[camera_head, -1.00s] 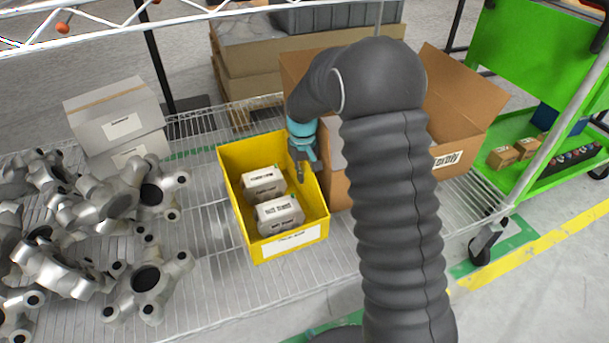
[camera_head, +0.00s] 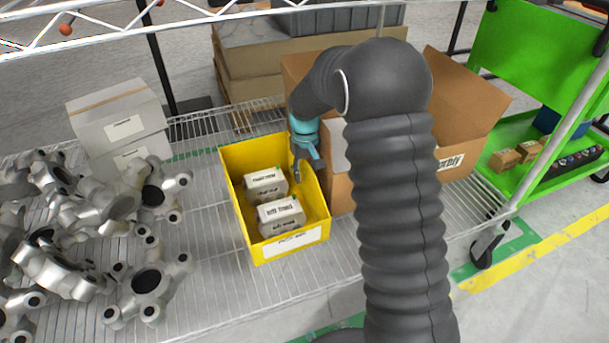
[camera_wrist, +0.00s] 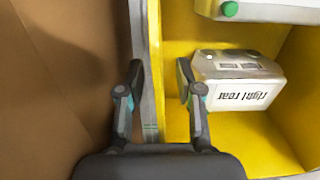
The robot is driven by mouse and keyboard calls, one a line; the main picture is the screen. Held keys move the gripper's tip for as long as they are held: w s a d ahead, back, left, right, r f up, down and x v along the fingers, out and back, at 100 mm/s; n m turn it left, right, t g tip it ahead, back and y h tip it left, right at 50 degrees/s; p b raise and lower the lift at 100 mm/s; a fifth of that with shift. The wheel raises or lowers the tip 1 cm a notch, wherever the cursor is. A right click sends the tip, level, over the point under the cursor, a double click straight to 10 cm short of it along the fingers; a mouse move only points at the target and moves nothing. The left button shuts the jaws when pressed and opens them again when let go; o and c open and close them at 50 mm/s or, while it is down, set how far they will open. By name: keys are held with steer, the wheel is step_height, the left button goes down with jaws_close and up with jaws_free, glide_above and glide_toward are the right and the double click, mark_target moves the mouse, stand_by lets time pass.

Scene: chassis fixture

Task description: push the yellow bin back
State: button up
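The yellow bin (camera_head: 247,227) stands on the wire shelf with its white-labelled front at the shelf's front side. Two white labelled boxes lie inside it: a front box (camera_head: 281,216) and a rear box (camera_head: 265,184). In the wrist view, the box labelled "right rear" (camera_wrist: 238,80) sits inside the bin. My gripper (camera_head: 298,174) is at the bin's right wall. In the wrist view its fingers (camera_wrist: 158,88) are apart, one outside and one inside the right wall (camera_wrist: 152,75). The wall runs between them with a visible gap on the inner side.
A brown open carton (camera_head: 470,100) stands close on the bin's right. Grey metal castings (camera_head: 100,215) crowd the shelf (camera_head: 215,260) on the left. Grey boxes (camera_head: 120,115) are stacked at the back left. Bare shelf shows behind the bin. A green cart (camera_head: 545,60) stands far right.

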step_height(320, 180, up, 11)
steer(key=shift+f, duration=0.1)
stand_by(0.3)
stand_by(0.4)
